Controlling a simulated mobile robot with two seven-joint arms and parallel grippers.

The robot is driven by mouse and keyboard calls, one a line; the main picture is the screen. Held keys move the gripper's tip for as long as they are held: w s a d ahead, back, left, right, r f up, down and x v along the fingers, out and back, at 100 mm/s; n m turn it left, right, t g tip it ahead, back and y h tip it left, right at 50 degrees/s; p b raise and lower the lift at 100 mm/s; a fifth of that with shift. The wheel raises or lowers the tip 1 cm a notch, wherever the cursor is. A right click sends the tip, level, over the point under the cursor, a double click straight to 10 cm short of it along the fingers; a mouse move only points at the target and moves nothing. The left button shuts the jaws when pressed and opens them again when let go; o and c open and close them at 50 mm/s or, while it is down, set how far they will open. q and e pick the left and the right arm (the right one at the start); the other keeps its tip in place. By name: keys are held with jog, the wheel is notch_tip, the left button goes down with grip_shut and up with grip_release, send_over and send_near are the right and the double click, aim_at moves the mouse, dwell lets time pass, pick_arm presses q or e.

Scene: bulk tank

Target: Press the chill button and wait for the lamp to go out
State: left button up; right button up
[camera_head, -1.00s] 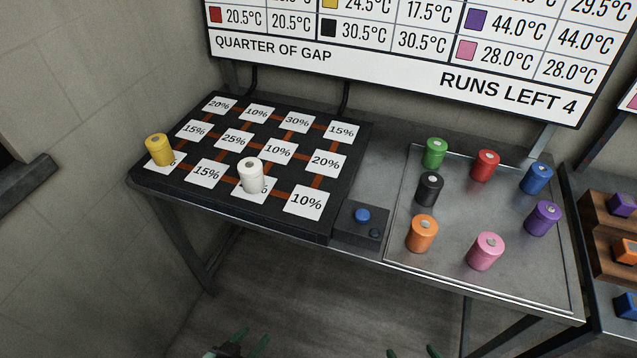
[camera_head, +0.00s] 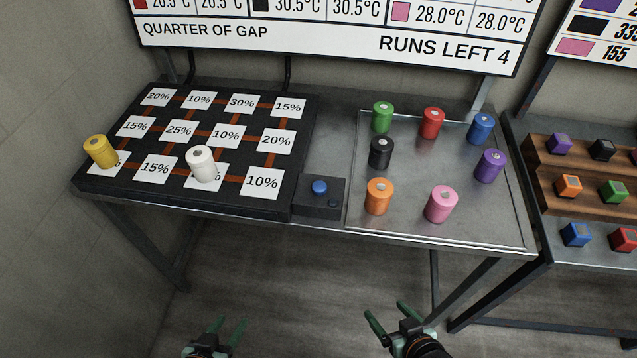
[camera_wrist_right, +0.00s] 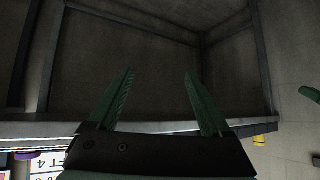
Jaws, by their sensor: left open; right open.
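A small dark control box (camera_head: 306,207) stands on the table between the black percentage board and the metal tray. On its top is a large round blue button (camera_head: 320,187), with a smaller dark blue round piece (camera_head: 333,203) near its front right; I cannot tell whether that piece is lit. My left gripper (camera_head: 215,328) is open and empty, low in front of the table. My right gripper (camera_head: 388,318) is open and empty, below the table's front edge and right of the box. Its open fingers also show in the right wrist view (camera_wrist_right: 160,85).
The board (camera_head: 225,206) carries a yellow cylinder (camera_head: 100,152) and a white cylinder (camera_head: 201,164). The tray (camera_head: 440,235) holds several coloured cylinders. A wall sign (camera_head: 330,40) reads RUNS LEFT 4. A wooden rack (camera_head: 560,204) with coloured blocks stands right. Floor in front is clear.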

grip_shut()
dwell(0.5)
dwell(0.9)
